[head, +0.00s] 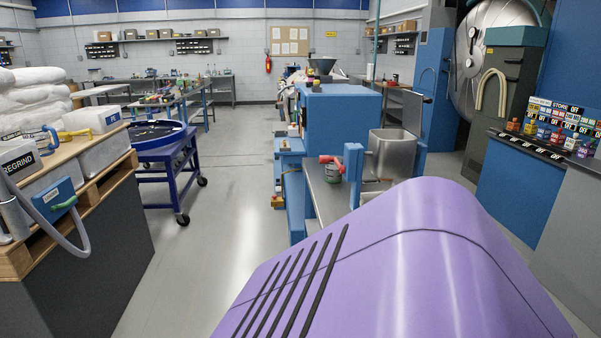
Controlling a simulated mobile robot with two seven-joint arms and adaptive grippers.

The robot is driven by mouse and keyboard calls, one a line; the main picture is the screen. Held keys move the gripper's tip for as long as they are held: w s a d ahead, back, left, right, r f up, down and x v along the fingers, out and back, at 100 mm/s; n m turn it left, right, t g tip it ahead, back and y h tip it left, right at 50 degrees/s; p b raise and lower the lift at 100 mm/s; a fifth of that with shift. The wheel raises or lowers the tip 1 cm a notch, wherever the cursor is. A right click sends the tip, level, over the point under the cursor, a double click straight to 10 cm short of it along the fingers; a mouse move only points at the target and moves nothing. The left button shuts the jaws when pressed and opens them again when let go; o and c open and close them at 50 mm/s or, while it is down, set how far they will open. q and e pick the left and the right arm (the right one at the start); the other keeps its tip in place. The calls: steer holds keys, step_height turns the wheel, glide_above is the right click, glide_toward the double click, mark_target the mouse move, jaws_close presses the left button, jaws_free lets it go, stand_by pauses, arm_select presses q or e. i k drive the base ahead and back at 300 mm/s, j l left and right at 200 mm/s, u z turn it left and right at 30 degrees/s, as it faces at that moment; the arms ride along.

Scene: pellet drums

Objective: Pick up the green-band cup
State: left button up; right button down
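I cannot make out a cup that clearly has a green band. Neither of my grippers is in view.
A purple slotted surface fills the lower right and hides what is behind; I cannot tell whose it is. The blue machine (338,112) stands in the middle, a blue cart (168,160) at left, a counter with small coloured bottles (558,130) at right. Floor between cart and machine is clear.

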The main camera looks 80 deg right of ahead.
mark_target(332, 175)
steer(key=i+l+z, duration=0.1)
steer(key=i+z, duration=0.6)
steer(key=z, duration=0.15)
steer(key=i+j+z, duration=0.1)
steer(key=i+z, duration=0.35)
steer(key=i+l+z, duration=0.15)
steer(key=i+z, duration=0.15)
steer(key=z, duration=0.15)
steer(key=i+z, duration=0.65)
steer(key=z, duration=0.2)
steer(key=j, duration=0.05)
